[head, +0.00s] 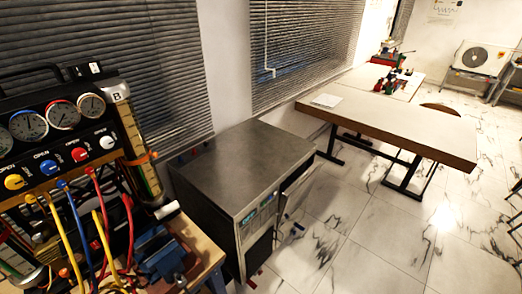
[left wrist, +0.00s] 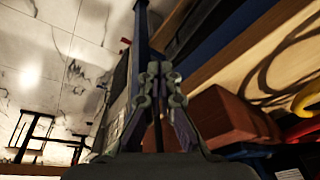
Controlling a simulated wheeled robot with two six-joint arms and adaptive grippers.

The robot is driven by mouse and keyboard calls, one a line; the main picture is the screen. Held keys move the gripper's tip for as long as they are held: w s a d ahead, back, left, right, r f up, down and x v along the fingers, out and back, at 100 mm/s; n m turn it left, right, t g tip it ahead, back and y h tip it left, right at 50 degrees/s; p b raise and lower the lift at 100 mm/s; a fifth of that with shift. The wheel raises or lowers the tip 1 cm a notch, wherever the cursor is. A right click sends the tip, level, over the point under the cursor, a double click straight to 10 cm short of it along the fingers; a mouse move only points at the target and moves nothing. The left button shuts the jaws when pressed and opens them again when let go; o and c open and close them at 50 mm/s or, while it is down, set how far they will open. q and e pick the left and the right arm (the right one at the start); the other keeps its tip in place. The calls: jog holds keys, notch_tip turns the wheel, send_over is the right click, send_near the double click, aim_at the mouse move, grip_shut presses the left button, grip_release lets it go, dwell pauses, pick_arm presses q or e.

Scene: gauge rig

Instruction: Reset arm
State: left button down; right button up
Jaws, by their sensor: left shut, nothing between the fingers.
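My left gripper (left wrist: 160,72) shows in the left wrist view, with its fingertips together and nothing between them. A dark blue post (left wrist: 140,35) stands just beyond the fingertips; I cannot tell whether they touch it. Neither gripper can be made out in the head view. The gauge rig (head: 60,130) stands at the left of the head view, with several round gauges, coloured knobs and yellow, blue and red hoses.
A blue vise (head: 160,258) sits on a wooden bench beside the rig. A grey metal cabinet (head: 250,165) stands to the right, its door ajar. A long table (head: 400,120) is farther back. A red-brown box (left wrist: 225,120) is right of the gripper.

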pick_arm(q)
jog(key=s+a+f+g+b, duration=0.15)
jog(key=s+f, duration=0.25)
jog(key=f, duration=0.7)
jog(key=s+f+t+b, duration=0.1)
jog(key=s+f+b, duration=0.15)
jog(key=f, duration=0.75)
jog(key=s+f+g+b, duration=0.1)
jog(key=s+f+b, duration=0.1)
jog(key=s+f, duration=1.1)
jog(key=s, duration=0.2)
jog(key=shift+s+a+f, duration=0.35)
